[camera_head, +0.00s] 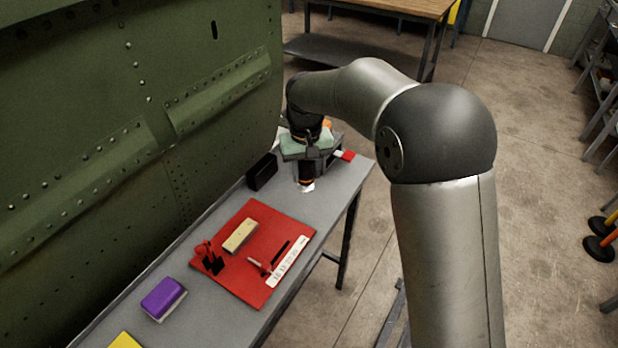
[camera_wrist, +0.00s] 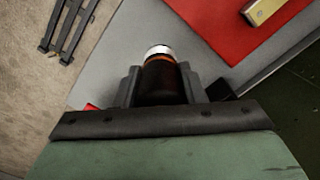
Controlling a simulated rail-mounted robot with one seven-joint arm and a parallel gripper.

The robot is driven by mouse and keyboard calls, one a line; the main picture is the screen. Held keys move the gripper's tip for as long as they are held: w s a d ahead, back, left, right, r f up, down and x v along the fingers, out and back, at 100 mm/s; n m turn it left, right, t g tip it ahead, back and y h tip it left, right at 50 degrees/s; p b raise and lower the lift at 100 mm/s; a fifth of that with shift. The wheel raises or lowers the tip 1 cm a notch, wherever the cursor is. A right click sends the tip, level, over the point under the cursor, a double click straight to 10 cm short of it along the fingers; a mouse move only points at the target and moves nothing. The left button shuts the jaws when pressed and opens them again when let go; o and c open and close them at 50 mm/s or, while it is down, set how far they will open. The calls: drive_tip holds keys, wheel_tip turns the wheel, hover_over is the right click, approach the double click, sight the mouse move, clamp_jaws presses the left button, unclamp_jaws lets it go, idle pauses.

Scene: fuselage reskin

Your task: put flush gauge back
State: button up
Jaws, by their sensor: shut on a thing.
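My gripper (camera_head: 306,170) is over the far part of the grey bench and points down. In the wrist view my gripper (camera_wrist: 161,88) is shut on a dark cylinder with an orange band and a silver-white end, which I take to be the flush gauge (camera_wrist: 160,68). Its lower end also shows in the head view (camera_head: 306,183), close to the bench top; I cannot tell whether it touches. The red mat (camera_head: 262,290) lies nearer on the bench, apart from my gripper. It also shows in the wrist view (camera_wrist: 215,28).
On the mat are a tan block (camera_head: 240,236), a red-and-black tool (camera_head: 210,259), a dark pen-like tool (camera_head: 281,251) and a white strip (camera_head: 287,262). A black box (camera_head: 262,172) stands left of my gripper. A purple block (camera_head: 163,297) lies nearer. The green fuselage panel (camera_head: 100,130) borders the bench.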

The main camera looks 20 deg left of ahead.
drive_tip(key=shift+w+a+f+p, duration=0.1)
drive_tip(key=shift+w+f+p, duration=0.15)
drive_tip(key=shift+w+f, duration=0.75)
drive_tip(key=shift+w+a+f+p, duration=0.1)
drive_tip(key=shift+w+f+p, duration=0.2)
drive_tip(key=shift+f, duration=1.35)
drive_tip(key=shift+w+a+f+p, duration=0.15)
drive_tip(key=shift+w+f, duration=0.5)
drive_tip(key=shift+f, duration=0.65)
drive_tip(key=shift+d, duration=0.1)
drive_tip(key=shift+f, duration=0.2)
drive_tip(key=o, duration=1)
